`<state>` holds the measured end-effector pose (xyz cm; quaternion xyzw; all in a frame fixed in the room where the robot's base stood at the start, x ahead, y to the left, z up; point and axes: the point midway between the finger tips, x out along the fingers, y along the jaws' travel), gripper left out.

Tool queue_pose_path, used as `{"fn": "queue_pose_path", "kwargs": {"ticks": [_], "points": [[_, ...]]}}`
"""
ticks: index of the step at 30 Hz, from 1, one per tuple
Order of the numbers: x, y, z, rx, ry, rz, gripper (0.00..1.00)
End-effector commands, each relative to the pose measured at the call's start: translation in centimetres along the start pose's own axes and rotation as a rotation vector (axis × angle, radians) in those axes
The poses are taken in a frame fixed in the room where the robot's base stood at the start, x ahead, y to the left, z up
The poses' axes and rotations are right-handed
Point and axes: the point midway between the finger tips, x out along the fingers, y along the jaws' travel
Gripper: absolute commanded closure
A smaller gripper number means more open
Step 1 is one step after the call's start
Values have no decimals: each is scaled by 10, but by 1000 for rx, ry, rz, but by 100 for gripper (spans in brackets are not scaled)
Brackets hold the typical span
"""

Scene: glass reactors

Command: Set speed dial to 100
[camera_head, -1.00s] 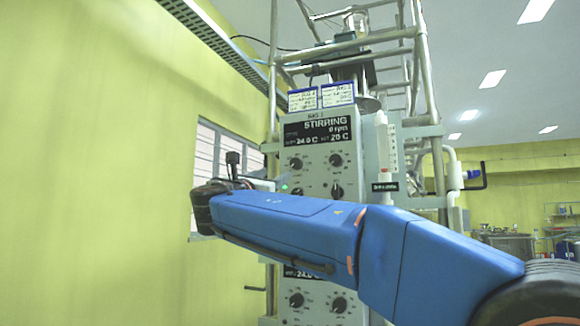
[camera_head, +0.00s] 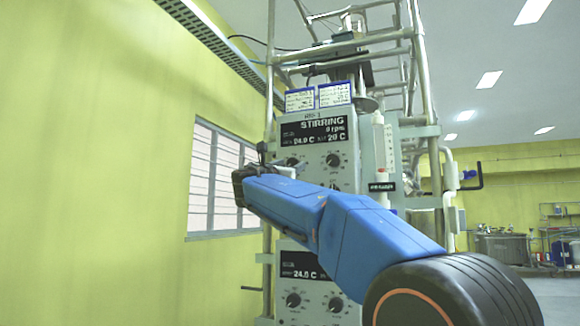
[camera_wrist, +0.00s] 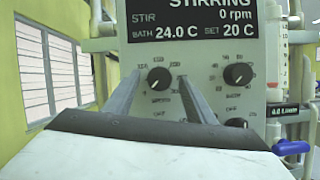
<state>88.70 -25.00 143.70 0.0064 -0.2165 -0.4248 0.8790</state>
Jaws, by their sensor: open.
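The grey control panel (camera_head: 318,140) has a black display (camera_head: 314,131) reading STIRRING, 0 rpm, bath 24.0 C and set 20 C. In the wrist view, an upper-left black dial (camera_wrist: 158,78) with a white pointer mark sits below the display (camera_wrist: 190,18). An upper-right dial (camera_wrist: 237,74) and a partly hidden lower dial (camera_wrist: 236,122) are to its right. The dial labels are too blurred to read surely. My gripper (camera_wrist: 160,80) is open, its two fingers in front of the panel, one on each side of the upper-left dial. Contact cannot be told.
A second panel (camera_head: 302,285) with its own display and dials is below. Metal frame pipes (camera_head: 270,90) surround the panels. A glass tube (camera_wrist: 281,65) stands right of the upper panel. A barred window (camera_head: 215,180) and a yellow wall are at the left.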

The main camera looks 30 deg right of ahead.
Motion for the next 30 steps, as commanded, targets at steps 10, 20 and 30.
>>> {"fn": "queue_pose_path", "kwargs": {"ticks": [10,20,30], "points": [[6,0,-1,0,1,1,50],[6,0,-1,0,1,1,91],[6,2,0,73,-3,-28,91]]}}
